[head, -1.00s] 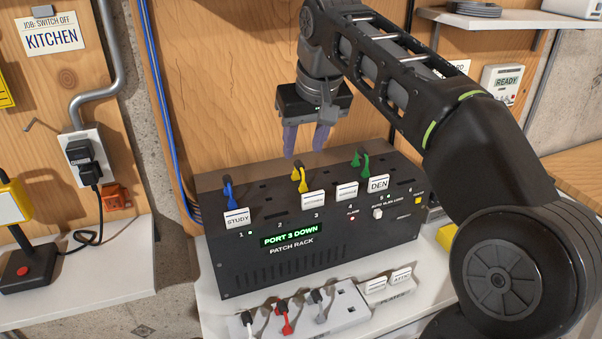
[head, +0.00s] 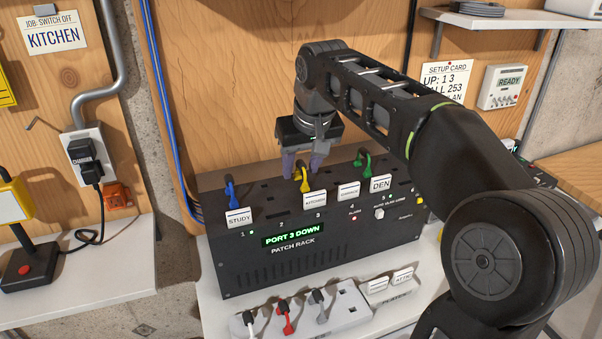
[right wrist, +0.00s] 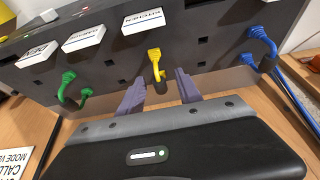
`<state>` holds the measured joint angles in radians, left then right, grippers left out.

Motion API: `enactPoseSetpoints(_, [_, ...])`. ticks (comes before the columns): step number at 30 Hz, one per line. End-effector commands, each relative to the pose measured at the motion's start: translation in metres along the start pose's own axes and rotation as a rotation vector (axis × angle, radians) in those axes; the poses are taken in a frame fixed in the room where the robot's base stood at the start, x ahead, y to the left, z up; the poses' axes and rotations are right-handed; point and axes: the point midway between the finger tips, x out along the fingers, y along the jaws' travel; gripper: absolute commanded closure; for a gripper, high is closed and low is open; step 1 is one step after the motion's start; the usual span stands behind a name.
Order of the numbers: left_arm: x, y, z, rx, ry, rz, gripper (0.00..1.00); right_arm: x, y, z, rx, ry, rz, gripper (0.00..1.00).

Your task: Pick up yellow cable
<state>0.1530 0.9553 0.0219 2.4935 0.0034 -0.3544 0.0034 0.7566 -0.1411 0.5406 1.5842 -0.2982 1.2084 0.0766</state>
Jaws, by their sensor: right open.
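The yellow cable (head: 303,181) is plugged into the top of the black patch rack (head: 300,232), behind a white label tile at port 3. It also shows in the right wrist view (right wrist: 155,62), between the two fingertips. My right gripper (head: 303,168) is over the rack, pointing down, with its purple-grey fingers on either side of the cable. In the right wrist view the right gripper (right wrist: 160,88) is open, with gaps visible between the fingers and the cable. My left gripper is not in view.
A blue cable (head: 229,188) stands to the left on the rack and a green cable (head: 363,163) to the right. White label tiles, such as DEN (head: 381,184), stand along the rack. A power strip (head: 345,303) with several plugs lies in front.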

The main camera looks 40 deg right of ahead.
Motion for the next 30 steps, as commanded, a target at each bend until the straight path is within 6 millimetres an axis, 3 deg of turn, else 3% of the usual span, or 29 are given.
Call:
enactPoseSetpoints(18, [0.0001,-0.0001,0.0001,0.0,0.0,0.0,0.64,0.0022,-0.0003,0.0001,0.0,0.0,0.0,0.59])
enactPoseSetpoints(30, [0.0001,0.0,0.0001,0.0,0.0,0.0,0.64,0.0022,-0.0003,0.0,0.0,0.0,0.0,0.9])
